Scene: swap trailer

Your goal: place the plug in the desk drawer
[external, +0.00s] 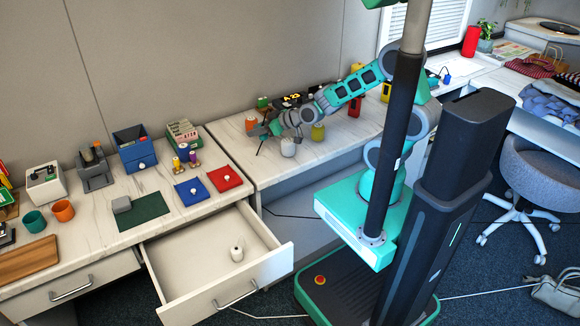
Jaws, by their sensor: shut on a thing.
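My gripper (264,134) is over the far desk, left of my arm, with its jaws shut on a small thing. That thing is mostly hidden and too small to make out, so I cannot tell whether it is the plug. The desk drawer (272,267) is pulled well out, below and in front of the gripper. A small white spool-like object (237,254) stands inside it, and the rest of its floor is bare.
A white round object (288,148) and an orange spool (251,125) stand near my gripper. The desk left of it holds a red mat (225,179), a blue mat (195,191), a green mat (143,210) and a blue box (135,150). A chair (535,180) stands at right.

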